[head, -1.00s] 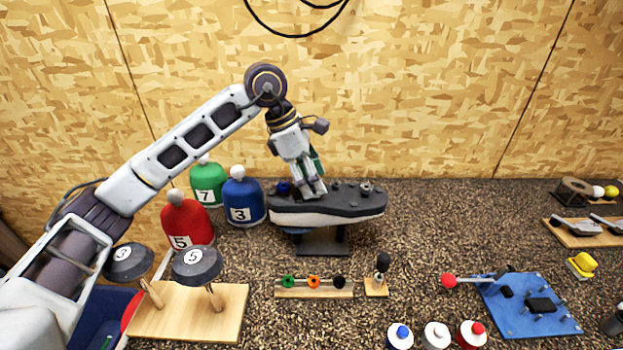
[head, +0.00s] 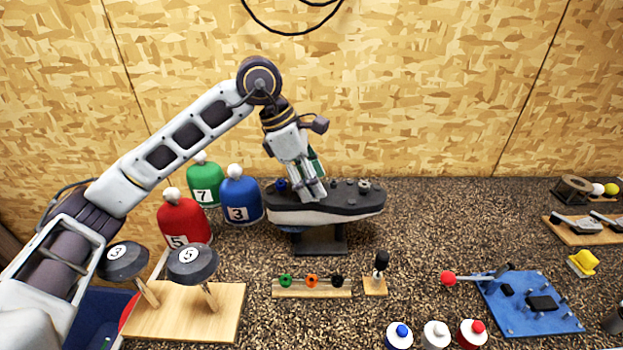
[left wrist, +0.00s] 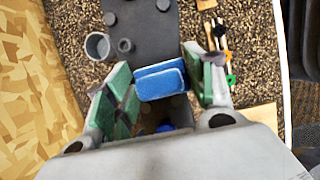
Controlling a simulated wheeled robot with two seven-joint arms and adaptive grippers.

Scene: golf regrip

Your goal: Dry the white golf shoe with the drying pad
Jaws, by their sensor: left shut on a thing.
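The white golf shoe (head: 322,216) rests upside down on a dark stand (head: 320,240), its dark studded sole facing up. The sole also shows in the left wrist view (left wrist: 145,45). My left gripper (head: 310,194) points down at the left-middle part of the sole. It is shut on a blue pad with a pale edge (left wrist: 160,80), seen between its green-lined fingers in the left wrist view. The pad lies over the sole; whether it touches the sole I cannot tell. My right gripper is not in view.
Red (head: 183,220), blue (head: 241,197) and green (head: 205,182) numbered covers stand left of the shoe. A wooden block with dark-headed clubs (head: 180,310) is at front left. A rack with coloured rings (head: 312,287) stands in front.

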